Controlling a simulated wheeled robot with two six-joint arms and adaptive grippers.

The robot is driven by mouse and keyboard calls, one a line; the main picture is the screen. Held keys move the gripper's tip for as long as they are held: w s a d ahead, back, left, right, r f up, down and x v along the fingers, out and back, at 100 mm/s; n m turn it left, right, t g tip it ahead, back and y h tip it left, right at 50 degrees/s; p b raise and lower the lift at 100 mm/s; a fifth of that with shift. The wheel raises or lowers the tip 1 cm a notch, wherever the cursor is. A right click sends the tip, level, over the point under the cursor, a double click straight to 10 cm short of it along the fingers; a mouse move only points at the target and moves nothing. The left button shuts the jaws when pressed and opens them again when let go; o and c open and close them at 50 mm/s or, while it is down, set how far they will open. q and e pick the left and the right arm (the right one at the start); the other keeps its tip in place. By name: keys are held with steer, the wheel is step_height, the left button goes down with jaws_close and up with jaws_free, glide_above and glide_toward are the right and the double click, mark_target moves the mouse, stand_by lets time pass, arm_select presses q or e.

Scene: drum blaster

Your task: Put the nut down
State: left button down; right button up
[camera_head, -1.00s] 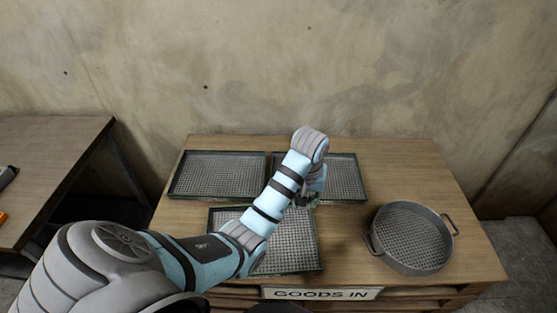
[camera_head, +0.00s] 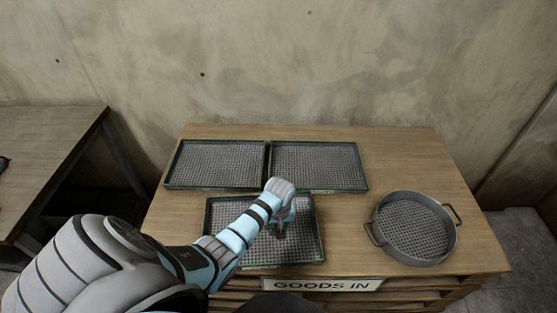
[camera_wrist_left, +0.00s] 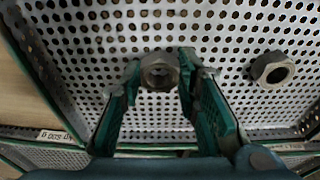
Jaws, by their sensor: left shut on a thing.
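A grey metal nut (camera_wrist_left: 159,72) is between the fingertips of my left gripper (camera_head: 281,230) in the left wrist view. The gripper is shut on it, with a green finger on each side. The gripper is over the front tray (camera_head: 306,250), a green-rimmed tray with a perforated metal floor. That floor fills most of the wrist view (camera_wrist_left: 215,40). A second nut (camera_wrist_left: 272,70) lies on this floor to the right of the held one, apart from the gripper. I cannot tell whether the held nut touches the floor. My right gripper is not in view.
Two similar trays, back left (camera_head: 218,165) and back right (camera_head: 318,167), stand behind on the wooden table (camera_head: 165,222). A round two-handled sieve (camera_head: 415,230) stands at the right. A "GOODS IN" sign (camera_head: 322,285) is on the front edge. Another table (camera_head: 45,150) is at far left.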

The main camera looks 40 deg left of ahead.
arm_select(q)
steer(key=shift+d, duration=0.1)
steer(key=shift+f, duration=0.15)
steer(key=c, duration=1.2)
jaws_free()
step_height(320, 180, up, 12)
steer(key=s+d+p, duration=0.1)
steer(key=p, duration=0.3)
steer(key=shift+s, duration=0.15)
